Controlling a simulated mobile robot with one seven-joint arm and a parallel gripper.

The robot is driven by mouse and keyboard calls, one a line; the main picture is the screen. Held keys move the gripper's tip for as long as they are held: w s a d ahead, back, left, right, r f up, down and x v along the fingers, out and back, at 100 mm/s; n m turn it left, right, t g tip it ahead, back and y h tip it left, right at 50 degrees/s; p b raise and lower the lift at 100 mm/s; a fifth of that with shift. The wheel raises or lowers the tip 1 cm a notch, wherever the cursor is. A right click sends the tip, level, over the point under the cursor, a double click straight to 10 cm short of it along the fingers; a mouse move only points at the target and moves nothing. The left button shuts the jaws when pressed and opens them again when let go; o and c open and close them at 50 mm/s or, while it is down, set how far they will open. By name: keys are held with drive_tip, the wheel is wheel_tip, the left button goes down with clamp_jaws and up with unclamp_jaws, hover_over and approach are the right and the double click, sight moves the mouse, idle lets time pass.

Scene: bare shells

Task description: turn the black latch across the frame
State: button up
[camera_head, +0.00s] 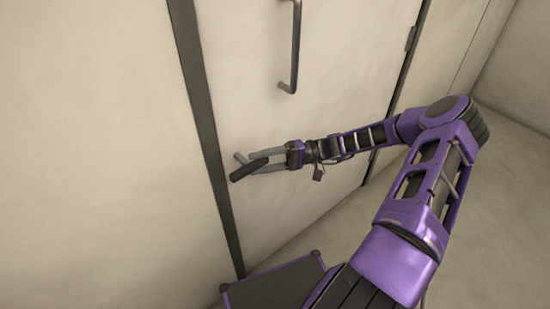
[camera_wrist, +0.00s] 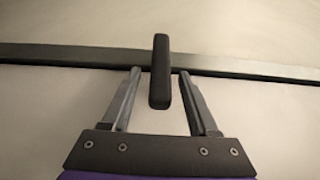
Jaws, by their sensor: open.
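The black latch is a short dark bar (camera_head: 246,171) at the left edge of the pale door, close to the dark frame strip (camera_head: 210,145). In the wrist view the latch (camera_wrist: 160,72) stands upright in the picture, square to the frame strip (camera_wrist: 60,54) and overlapping it. My gripper (camera_head: 253,163) is open, with its two grey fingers reaching to the latch. In the wrist view the fingers of my gripper (camera_wrist: 160,90) lie on either side of the latch, with a visible gap on each side. The latch's pivot is hidden.
A grey bar handle (camera_head: 292,50) stands out from the pale door (camera_head: 345,60) above my gripper. A hinge (camera_head: 411,38) shows on the door's right edge. A plain wall (camera_head: 90,150) lies to the left. The floor (camera_head: 480,240) at right is clear.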

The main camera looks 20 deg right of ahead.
drive_tip(key=s+d, duration=0.1)
drive_tip(key=d, duration=1.6)
drive_tip(key=shift+s+f, duration=0.15)
drive_tip(key=shift+s, duration=0.05)
